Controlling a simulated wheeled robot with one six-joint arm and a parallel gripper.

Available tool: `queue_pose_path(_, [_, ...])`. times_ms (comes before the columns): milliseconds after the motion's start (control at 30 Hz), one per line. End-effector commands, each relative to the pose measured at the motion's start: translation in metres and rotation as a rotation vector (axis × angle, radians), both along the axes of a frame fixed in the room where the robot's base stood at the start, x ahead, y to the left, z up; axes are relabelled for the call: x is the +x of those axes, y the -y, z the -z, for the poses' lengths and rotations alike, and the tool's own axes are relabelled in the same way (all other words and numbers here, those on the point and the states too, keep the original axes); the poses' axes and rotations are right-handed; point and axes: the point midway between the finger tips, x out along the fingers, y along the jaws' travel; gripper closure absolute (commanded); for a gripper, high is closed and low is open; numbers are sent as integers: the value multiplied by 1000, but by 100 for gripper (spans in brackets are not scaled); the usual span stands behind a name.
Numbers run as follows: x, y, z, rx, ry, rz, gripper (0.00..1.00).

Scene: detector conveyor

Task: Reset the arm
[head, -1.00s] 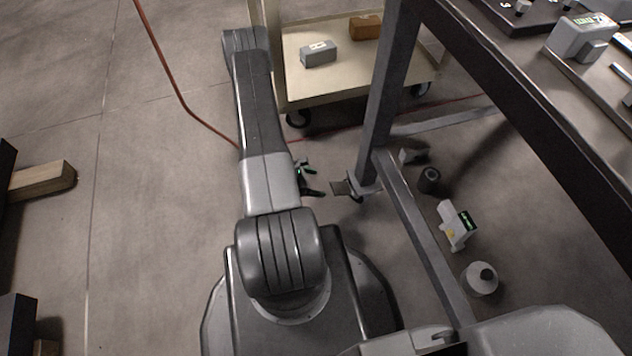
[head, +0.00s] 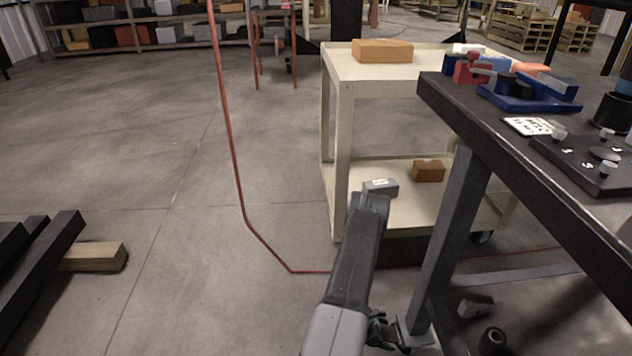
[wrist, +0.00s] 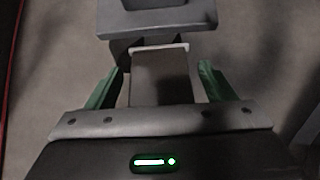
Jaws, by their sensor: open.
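My gripper (wrist: 158,88) shows in the wrist view with its two green-edged fingers apart. A flat grey plate shows between and beyond them, and I cannot tell how far off it is. I see nothing held. In the head view my arm extends forward and low, and my gripper (head: 382,330) is partly visible near the floor, just left of the foot of the dark workbench's leg (head: 452,225).
The workbench (head: 520,165) is on the right, with a blue fixture (head: 528,95) on top. A cream cart (head: 343,130) stands ahead, holding orange and grey boxes. Dark beams and a wooden block (head: 92,257) lie far left. Open floor lies between.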

Motion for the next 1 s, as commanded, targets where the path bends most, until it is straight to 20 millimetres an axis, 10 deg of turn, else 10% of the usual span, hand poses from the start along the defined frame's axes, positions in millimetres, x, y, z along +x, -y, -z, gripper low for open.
queue_pose_path(633, [1,3,1,-5,0,-1,24])
queue_pose_path(1000, [-2,-43,-43,0,-1,-6,24])
